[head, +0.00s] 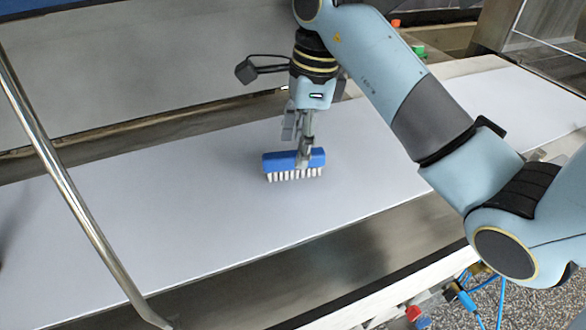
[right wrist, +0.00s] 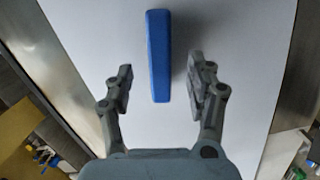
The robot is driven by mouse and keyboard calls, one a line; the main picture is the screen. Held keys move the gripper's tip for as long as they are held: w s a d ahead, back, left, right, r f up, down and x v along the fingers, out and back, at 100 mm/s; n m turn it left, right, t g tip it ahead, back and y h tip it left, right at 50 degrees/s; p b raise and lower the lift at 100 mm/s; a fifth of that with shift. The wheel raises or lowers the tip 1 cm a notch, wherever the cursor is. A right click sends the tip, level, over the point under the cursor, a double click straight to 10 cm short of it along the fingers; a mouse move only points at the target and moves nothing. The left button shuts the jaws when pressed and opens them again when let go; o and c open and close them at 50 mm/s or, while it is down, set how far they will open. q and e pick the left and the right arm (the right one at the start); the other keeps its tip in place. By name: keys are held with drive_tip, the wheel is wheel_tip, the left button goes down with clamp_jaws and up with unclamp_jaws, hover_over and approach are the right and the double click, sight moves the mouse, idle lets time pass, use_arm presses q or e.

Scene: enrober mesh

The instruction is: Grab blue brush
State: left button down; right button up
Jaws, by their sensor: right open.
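The blue brush (head: 285,163) has a blue back and white bristles pointing down. It rests on the white belt (head: 130,220), bristles toward the surface. My right gripper (head: 304,150) comes down from above at the brush and hides part of its top. In the right wrist view the brush (right wrist: 158,55) is a narrow blue bar between the two fingers of the gripper (right wrist: 158,82). The fingers are open, with a gap on each side of the brush. The gap is wider on the left. My left gripper is not in view.
A metal rail (head: 65,180) slants across the left of the head view. A grey wall panel (head: 120,70) stands behind the belt. Blue hoses and a red fitting (head: 413,313) lie below the front edge. The belt around the brush is clear.

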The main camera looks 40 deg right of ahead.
sight(295, 153)
drive_tip(key=shift+w+a+f+p, duration=0.1)
drive_tip(key=shift+a+f+p, duration=0.1)
drive_tip(key=shift+f, duration=0.4)
drive_tip(key=shift+w+a+f+p, duration=0.1)
drive_tip(key=shift+a+f+p, duration=0.05)
drive_tip(key=shift+f, duration=0.8)
drive_tip(key=shift+c, duration=0.4)
clamp_jaws()
